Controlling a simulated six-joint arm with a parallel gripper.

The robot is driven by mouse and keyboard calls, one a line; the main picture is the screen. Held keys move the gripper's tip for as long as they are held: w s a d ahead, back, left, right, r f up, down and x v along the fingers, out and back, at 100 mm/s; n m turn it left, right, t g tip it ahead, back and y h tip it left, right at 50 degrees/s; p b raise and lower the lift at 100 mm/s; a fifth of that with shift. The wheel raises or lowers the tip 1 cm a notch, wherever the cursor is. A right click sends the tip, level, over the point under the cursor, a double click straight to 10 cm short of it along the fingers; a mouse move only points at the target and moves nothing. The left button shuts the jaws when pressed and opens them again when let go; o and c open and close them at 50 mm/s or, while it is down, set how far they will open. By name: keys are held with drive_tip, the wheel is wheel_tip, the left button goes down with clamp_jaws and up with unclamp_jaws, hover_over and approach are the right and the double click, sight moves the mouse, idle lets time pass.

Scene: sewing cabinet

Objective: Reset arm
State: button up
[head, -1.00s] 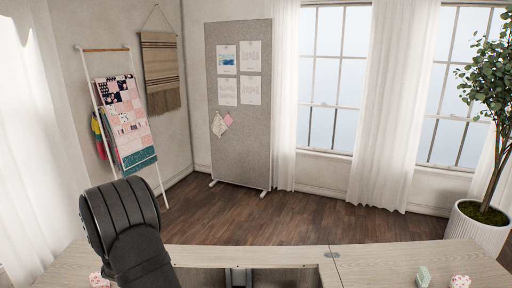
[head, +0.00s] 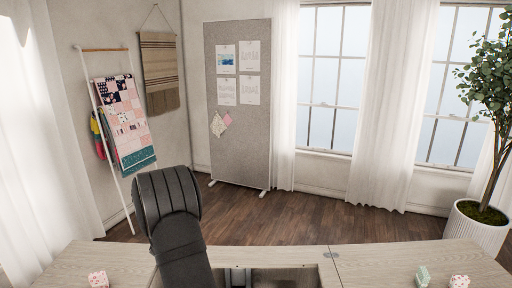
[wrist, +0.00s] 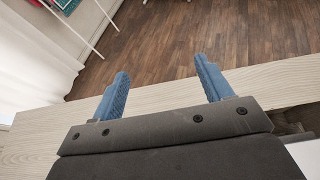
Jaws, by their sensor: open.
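My gripper (wrist: 160,90) shows in the wrist view, with two blue fingers spread apart and nothing between them. It is over the far edge of the pale wood cabinet top (wrist: 50,135), with the floor beyond. In the head view my dark arm rises over the left middle of the cabinet top (head: 90,258), and the fingers are hidden there. A pink patterned item (head: 98,279) lies on the left of the top. A pale green item (head: 422,276) and another pink patterned item (head: 459,282) are on the right.
A recessed opening (head: 275,277) sits in the middle of the cabinet top. Behind it are dark wood floor (head: 300,222), a grey pinboard (head: 238,140), a ladder rack with a quilt (head: 127,125) and a potted plant (head: 482,225). The right part of the top is mostly clear.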

drive_tip(key=w+d+m+g+h, duration=0.1)
drive_tip(key=w+d+m+h, duration=0.15)
drive_tip(key=d, duration=0.95)
drive_tip(key=w+d+m+h, duration=0.1)
drive_tip(key=d+m+h, duration=0.2)
drive_tip(key=d, duration=0.8)
drive_tip(key=s+d+m+g+h, duration=0.2)
drive_tip(key=d, duration=1)
drive_tip(key=s+d+m+g+h, duration=0.1)
drive_tip(key=s+d+m+h, duration=0.1)
drive_tip(key=d, duration=1.1)
drive_tip(key=shift+s+m+g+h, duration=0.25)
drive_tip(key=shift+m+g+h, duration=0.2)
drive_tip(key=shift+h, duration=0.2)
drive_tip(key=shift+o, duration=0.5)
drive_tip(key=m+g+h, duration=0.3)
drive_tip(key=m+g, duration=0.7)
drive_tip(key=g, duration=0.2)
approach(428, 277)
drive_tip(key=w+a, duration=0.3)
drive_tip(key=a, duration=0.1)
drive_tip(key=shift+y, duration=0.3)
drive_tip(key=x, duration=1)
drive_tip(key=shift+d+r, duration=0.2)
drive_tip(key=shift+t, duration=0.25)
drive_tip(key=shift+w+x, duration=0.15)
drive_tip(key=shift+x, duration=1.4)
drive_tip(key=shift+w+x, duration=0.1)
drive_tip(key=shift+x, duration=1.5)
